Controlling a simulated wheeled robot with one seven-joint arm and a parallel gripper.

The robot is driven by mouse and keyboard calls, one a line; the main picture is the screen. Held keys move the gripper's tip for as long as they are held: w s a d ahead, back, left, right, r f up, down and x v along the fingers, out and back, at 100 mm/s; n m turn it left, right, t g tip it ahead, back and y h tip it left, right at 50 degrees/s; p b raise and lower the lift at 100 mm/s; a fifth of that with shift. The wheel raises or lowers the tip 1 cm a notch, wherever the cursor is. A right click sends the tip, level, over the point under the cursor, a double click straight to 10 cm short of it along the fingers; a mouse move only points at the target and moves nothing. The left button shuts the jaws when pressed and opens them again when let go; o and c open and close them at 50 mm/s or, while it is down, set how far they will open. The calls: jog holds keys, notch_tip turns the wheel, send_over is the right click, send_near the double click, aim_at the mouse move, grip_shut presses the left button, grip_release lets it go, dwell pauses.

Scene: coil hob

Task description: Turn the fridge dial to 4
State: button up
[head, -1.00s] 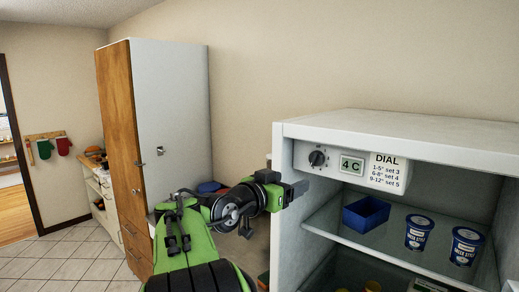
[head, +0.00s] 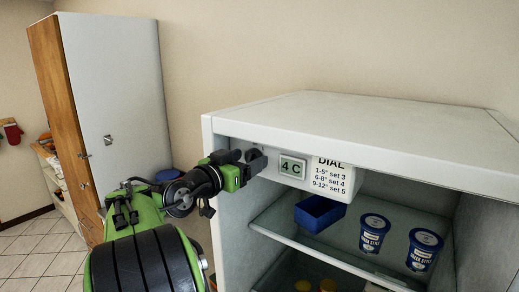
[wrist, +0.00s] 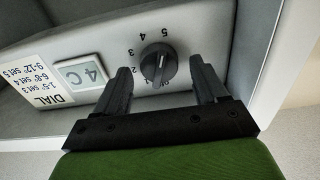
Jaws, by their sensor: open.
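The fridge dial (wrist: 158,64) is a dark round knob with a raised grip bar, on the pale panel inside the top of the open fridge. Numbers including 2, 3, 4 and 5 run around it, seen upside down in the wrist view. A pale mark shows on the bar, but I cannot tell which number it points at. My gripper (wrist: 161,76) is open, its two fingers on either side of the dial with visible gaps. In the head view, my gripper (head: 258,160) mostly hides the dial.
Beside the dial are a "4 C" display (head: 292,168) and a DIAL label (head: 328,177). A glass shelf below holds a blue tray (head: 319,213) and two blue tubs (head: 374,233). A tall cabinet (head: 115,115) stands at left.

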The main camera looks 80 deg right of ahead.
jog(key=shift+s+d, duration=0.2)
jog(key=shift+d, duration=0.3)
jog(key=shift+w+a, duration=0.1)
jog(key=shift+a, duration=0.3)
jog(key=shift+d, duration=0.15)
jog(key=c, duration=1)
jog(key=shift+c, duration=0.2)
jog(key=n, duration=0.3)
jog(key=shift+w+n, duration=0.1)
jog(key=shift+n, duration=2.2)
